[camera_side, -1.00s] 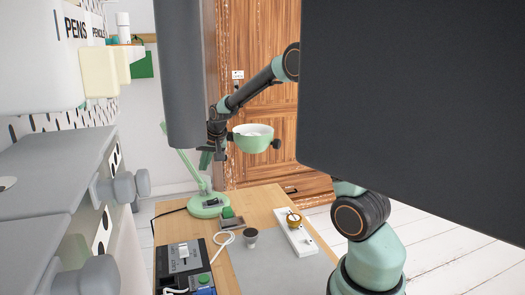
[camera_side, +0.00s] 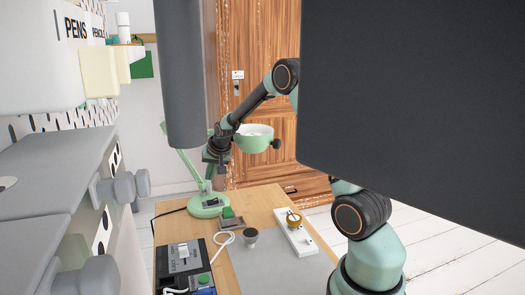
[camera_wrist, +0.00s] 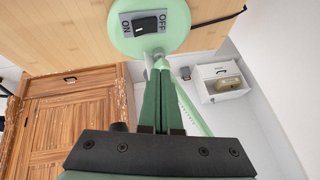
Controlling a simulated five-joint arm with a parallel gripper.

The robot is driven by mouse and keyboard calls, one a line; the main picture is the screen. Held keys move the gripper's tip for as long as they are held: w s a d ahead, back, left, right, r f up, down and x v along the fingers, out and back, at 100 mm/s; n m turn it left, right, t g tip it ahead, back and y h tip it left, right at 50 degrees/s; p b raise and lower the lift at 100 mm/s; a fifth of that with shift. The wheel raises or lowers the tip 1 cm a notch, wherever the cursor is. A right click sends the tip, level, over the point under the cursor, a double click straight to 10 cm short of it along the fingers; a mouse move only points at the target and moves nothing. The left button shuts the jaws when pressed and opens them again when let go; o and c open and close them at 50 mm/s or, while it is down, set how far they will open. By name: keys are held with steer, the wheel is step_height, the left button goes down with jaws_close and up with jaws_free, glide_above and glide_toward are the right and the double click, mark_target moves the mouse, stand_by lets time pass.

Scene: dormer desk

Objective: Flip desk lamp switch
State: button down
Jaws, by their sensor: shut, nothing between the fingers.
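The mint green desk lamp (camera_side: 183,160) stands at the far left of the wooden desk, its bowl-shaped shade (camera_side: 253,144) hanging to the right. Its round base (camera_side: 201,211) carries a dark rocker switch (camera_side: 213,203). In the wrist view the switch (camera_wrist: 148,25) lies on a grey plate marked ON at the left and OFF at the right. Which way it is tipped is hard to tell. My gripper (camera_side: 219,184) is shut and empty, pointing down above the base. In the wrist view its green fingertips (camera_wrist: 163,64) show just below the switch, apparently apart from it.
The lamp's arm (camera_wrist: 192,108) runs close beside my fingers. A small box with a green button (camera_side: 229,217), a dark knob (camera_side: 250,236), a white power strip (camera_side: 298,238) and a switch panel (camera_side: 184,257) occupy the desk. Large dark shapes block much of the side view.

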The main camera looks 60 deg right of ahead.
mark_target(216, 201)
steer(key=shift+s+d+f, duration=0.1)
steer(key=shift+d+f, duration=0.05)
steer(key=shift+f, duration=0.9)
steer(key=shift+s+d+f, duration=0.1)
steer(key=shift+s+f, duration=0.05)
steer(key=shift+f, duration=0.95)
steer(key=shift+s+d+f, duration=0.1)
steer(key=shift+d+f, duration=0.05)
steer(key=shift+f, duration=0.9)
steer(key=shift+f, duration=0.1)
steer(key=shift+f, duration=0.35)
steer(key=shift+f, duration=0.3)
steer(key=shift+r, duration=0.2)
steer(key=shift+a+r, duration=0.1)
steer(key=shift+r, duration=0.45)
steer(key=shift+w+a+r, duration=0.15)
steer(key=shift+w+r, duration=0.05)
steer(key=shift+r, duration=1.05)
steer(key=shift+w+a+r, duration=0.15)
steer(key=shift+r, duration=1.1)
